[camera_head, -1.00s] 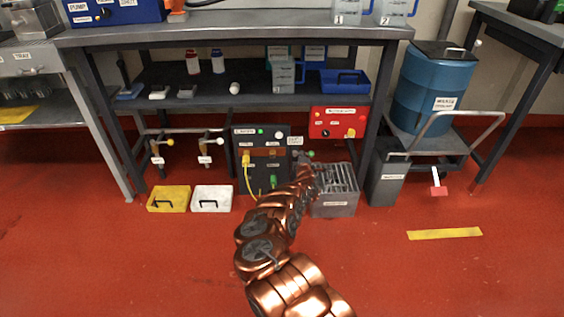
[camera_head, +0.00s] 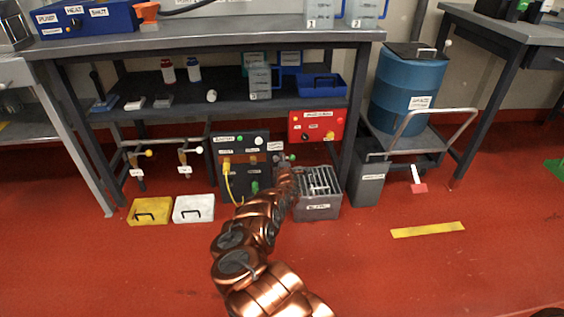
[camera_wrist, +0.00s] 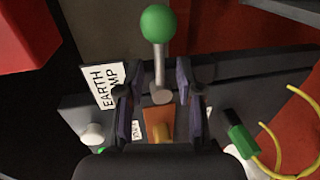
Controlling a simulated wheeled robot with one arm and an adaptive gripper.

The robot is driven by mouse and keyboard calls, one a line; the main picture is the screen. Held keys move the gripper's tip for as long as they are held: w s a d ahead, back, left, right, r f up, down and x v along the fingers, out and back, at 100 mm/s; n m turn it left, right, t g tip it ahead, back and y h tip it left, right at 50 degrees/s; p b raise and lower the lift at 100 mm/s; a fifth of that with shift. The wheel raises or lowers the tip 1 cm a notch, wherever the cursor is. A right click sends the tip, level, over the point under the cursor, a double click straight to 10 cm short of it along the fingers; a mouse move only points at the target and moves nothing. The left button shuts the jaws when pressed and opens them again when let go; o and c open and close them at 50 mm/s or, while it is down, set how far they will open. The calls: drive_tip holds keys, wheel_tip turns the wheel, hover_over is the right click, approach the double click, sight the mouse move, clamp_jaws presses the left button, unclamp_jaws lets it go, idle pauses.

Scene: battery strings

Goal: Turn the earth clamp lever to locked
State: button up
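The earth clamp lever has a round green knob (camera_wrist: 157,24) on a grey metal stem (camera_wrist: 161,72). In the wrist view it stands at the top middle, above a white label (camera_wrist: 104,86) reading "EARTH" with part of a second word. My gripper (camera_wrist: 158,88) has its two dark fingers apart, one on each side of the stem's lower end. I cannot tell whether a finger touches it. In the head view the green knob (camera_head: 292,157) shows small beside my gripper (camera_head: 284,163), at the right of a dark panel (camera_head: 235,186) under the bench.
A red box (camera_head: 316,125) sits just above and right of the lever. A grey slatted crate (camera_head: 316,211) stands below it on the right. A yellow cable (camera_head: 229,187) hangs from the panel. The front floor is clear.

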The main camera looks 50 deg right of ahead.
drive_tip(key=shift+a+r, duration=0.1)
drive_tip(key=v, duration=1.1)
drive_tip(key=shift+s+a, duration=0.2)
drive_tip(key=shift+s, duration=0.15)
idle(0.9)
drive_tip(key=shift+w+r, duration=0.1)
drive_tip(key=shift+r, duration=0.05)
idle(0.5)
